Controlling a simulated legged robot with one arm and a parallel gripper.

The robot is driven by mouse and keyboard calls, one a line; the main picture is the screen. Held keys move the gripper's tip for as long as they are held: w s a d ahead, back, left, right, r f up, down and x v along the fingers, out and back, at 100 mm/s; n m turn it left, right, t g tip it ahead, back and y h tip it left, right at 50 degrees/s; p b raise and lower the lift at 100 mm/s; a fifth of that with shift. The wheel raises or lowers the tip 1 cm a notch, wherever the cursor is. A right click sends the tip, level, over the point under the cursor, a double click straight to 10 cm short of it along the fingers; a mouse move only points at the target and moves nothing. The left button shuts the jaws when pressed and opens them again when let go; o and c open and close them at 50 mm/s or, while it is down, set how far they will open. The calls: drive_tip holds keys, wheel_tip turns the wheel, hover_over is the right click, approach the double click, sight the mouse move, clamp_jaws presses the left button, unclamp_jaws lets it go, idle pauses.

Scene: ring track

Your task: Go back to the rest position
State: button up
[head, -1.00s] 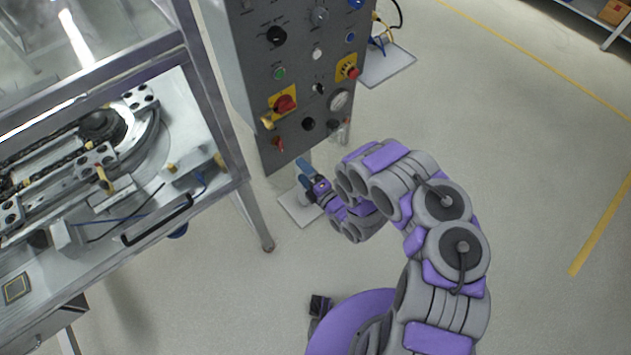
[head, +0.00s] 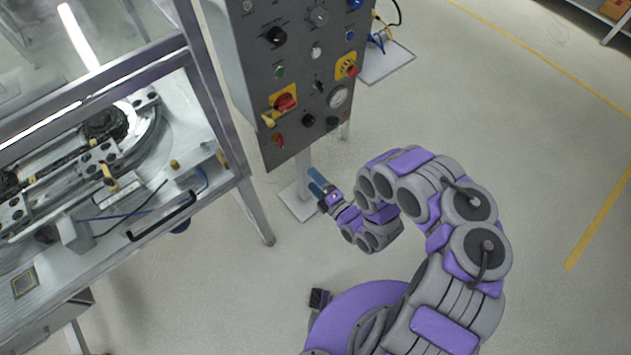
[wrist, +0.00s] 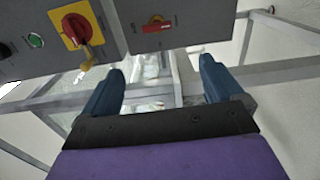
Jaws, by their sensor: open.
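My gripper (head: 318,184) is at the end of my purple and grey arm, below the lower edge of the grey control panel (head: 296,88) in the head view. In the wrist view my gripper (wrist: 160,88) shows two blue fingers spread wide apart with nothing between them. The panel (wrist: 180,25) is ahead of the fingers in that view, with a red and yellow rotary switch (wrist: 77,28) and a red switch (wrist: 156,24). The arm is curled, and the gripper looks apart from the panel.
A metal-framed machine (head: 225,125) with a work deck stands at the left, its leg (head: 262,225) near my arm. The panel stands on a post with a floor plate (head: 299,201). Open floor (head: 500,130) with yellow lines lies to the right.

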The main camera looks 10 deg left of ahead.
drive_tip(key=shift+d, duration=0.1)
idle(0.6)
drive_tip(key=w+d+r+m+g+h, duration=0.15)
drive_tip(key=w+d+m+h, duration=0.25)
drive_tip(key=w+d+h, duration=0.75)
drive_tip(key=d+r+m+g+h, duration=0.1)
drive_tip(key=d+r+m+h, duration=0.3)
drive_tip(key=d+r, duration=0.55)
drive_tip(key=d+r+m+g+h, duration=0.1)
drive_tip(key=d+r+m, duration=0.5)
drive_tip(key=d, duration=0.7)
drive_tip(key=s+d+r+m+g+h, duration=0.2)
drive_tip(key=s+r+m+g, duration=0.2)
drive_tip(key=s+r+m, duration=0.65)
drive_tip(key=s+a+r+m+g+y, duration=0.1)
drive_tip(key=s+a+r+g, duration=0.1)
drive_tip(key=s, duration=0.8)
drive_tip(key=s+a+r+m+g+y, duration=0.1)
drive_tip(key=s+a+r, duration=0.4)
drive_tip(key=s, duration=0.6)
drive_tip(key=s+a+r+m+g+y, duration=0.1)
drive_tip(key=s+a+r+g+y, duration=0.1)
drive_tip(key=s+a, duration=0.4)
drive_tip(key=s+r+g, duration=0.1)
drive_tip(key=s, duration=0.3)
drive_tip(key=shift+s+r+m+y, duration=0.3)
drive_tip(key=shift+r+m+y, duration=0.05)
